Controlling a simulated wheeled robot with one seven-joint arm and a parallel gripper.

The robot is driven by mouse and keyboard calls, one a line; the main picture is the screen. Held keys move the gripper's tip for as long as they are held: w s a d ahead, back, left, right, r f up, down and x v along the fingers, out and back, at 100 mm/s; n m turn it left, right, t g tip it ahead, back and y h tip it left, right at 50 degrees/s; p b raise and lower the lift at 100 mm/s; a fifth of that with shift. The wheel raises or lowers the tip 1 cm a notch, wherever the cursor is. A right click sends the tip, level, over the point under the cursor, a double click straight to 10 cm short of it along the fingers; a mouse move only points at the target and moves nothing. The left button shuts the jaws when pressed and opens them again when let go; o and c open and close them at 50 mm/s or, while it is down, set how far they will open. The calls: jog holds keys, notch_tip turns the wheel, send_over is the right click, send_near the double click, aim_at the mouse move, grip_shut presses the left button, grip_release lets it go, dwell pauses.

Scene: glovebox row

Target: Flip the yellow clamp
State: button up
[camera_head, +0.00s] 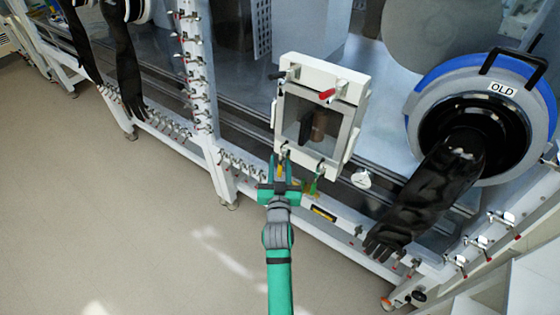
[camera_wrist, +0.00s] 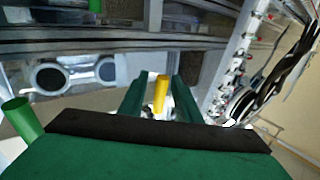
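The yellow clamp (camera_head: 281,171) is at the lower left corner of the small white-framed door on the glovebox. Only a little of it shows in the head view, between the fingers of my gripper (camera_head: 281,160). In the wrist view its yellow handle (camera_wrist: 160,96) stands upright between my two green fingers (camera_wrist: 158,100). A narrow gap shows on each side of the handle, so the gripper looks open around it, not closed on it. The clamp's base is mostly hidden by my gripper.
A red clamp (camera_head: 327,94) and a black-handled one (camera_head: 278,75) are at the top. A black glove (camera_head: 430,190) hangs at the right. Open floor (camera_head: 140,230) lies left.

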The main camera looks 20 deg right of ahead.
jog(key=shift+w+d, duration=0.2)
jog(key=shift+w, duration=0.45)
jog(key=shift+c, duration=0.2)
